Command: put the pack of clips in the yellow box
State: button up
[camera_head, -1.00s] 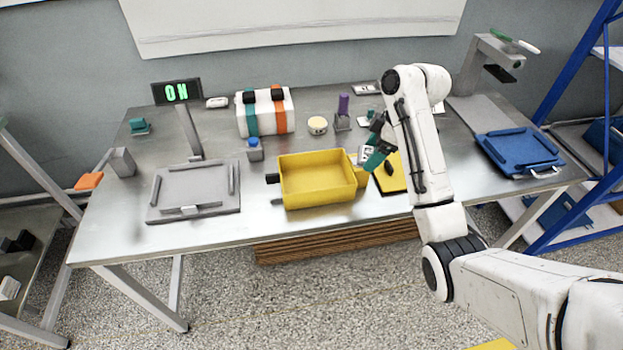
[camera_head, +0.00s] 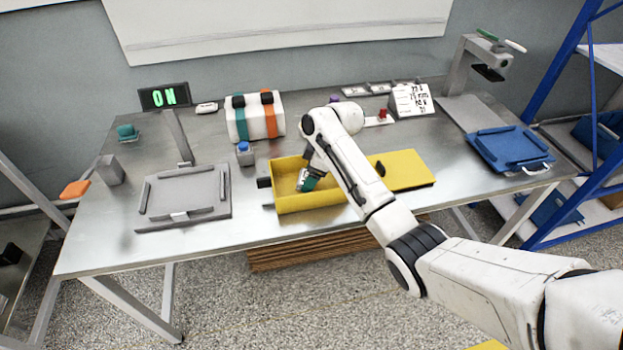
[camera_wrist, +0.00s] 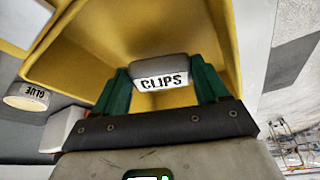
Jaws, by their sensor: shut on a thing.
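The pack of clips (camera_wrist: 160,76) is a dark grey block with a white label reading CLIPS. In the wrist view my gripper (camera_wrist: 163,85) has its green fingers on both sides of the pack, shut on it. The yellow box (camera_head: 322,201) is open at the top on the table. In the head view my gripper (camera_head: 306,182) reaches down at the box opening, and the pack there is mostly hidden. In the wrist view the yellow walls (camera_wrist: 75,55) surround the pack; I cannot tell whether it touches the floor.
A yellow lid or panel (camera_head: 408,168) lies right of the box. A round pot labelled GLUE (camera_wrist: 27,96) is near the box. A grey tray (camera_head: 185,195) lies left, a blue tray (camera_head: 510,150) far right. A white case (camera_head: 254,117) with straps stands behind.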

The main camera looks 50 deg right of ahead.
notch_tip(320, 180, down, 2)
jog(key=shift+s+f, duration=0.1)
jog(key=shift+f, duration=0.3)
